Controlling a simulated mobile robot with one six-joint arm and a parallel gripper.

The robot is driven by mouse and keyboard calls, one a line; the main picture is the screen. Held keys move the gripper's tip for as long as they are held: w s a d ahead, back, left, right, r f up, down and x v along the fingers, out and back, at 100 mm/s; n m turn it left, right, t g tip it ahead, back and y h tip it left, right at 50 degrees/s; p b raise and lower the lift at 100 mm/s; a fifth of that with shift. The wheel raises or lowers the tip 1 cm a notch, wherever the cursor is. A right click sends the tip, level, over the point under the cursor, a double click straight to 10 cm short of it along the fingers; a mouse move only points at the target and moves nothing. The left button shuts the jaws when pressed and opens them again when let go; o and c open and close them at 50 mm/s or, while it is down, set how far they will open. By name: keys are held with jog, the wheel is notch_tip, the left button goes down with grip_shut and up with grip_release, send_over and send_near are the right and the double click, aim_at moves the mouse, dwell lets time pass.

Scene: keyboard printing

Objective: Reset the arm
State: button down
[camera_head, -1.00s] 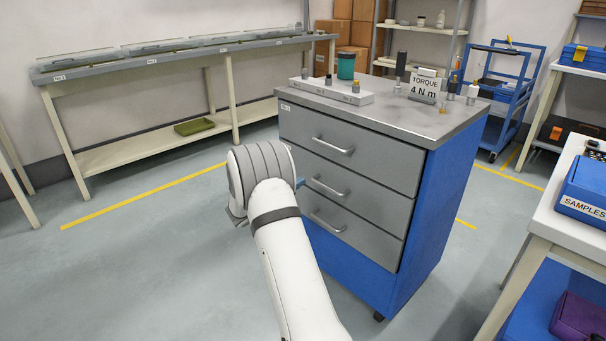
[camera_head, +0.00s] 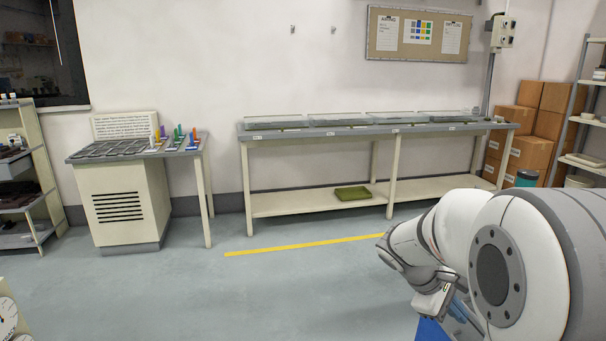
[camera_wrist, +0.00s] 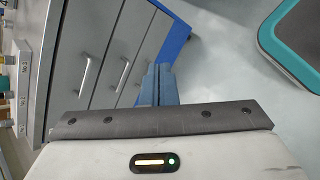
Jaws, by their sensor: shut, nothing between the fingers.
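My arm fills the lower right of the head view, bent, with my gripper (camera_head: 460,312) low beside it and partly hidden by my own links. In the wrist view my gripper (camera_wrist: 157,86) shows two blue fingers pressed together with nothing between them. The fingertips point toward the lower part of a grey-and-blue drawer cabinet (camera_wrist: 110,45). I cannot judge the gap between them. In the head view the cabinet is almost wholly hidden behind my arm.
A long bench (camera_head: 365,131) with covered trays stands along the wall, a green tray (camera_head: 352,193) on its lower shelf. A smaller table (camera_head: 125,155) with coloured items is to the left. Cardboard boxes (camera_head: 527,155) are stacked right.

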jog(key=s+a+r+m+t+y+p, duration=0.3)
jog(key=s+a+r+m+y+p, duration=0.5)
jog(key=s+a+r+p, duration=0.3)
jog(key=s+a+r, duration=0.1)
jog(key=s+a, duration=0.2)
jog(key=a, duration=0.1)
jog(key=shift+s+a+r, duration=0.25)
jog(key=shift+a+r, duration=0.15)
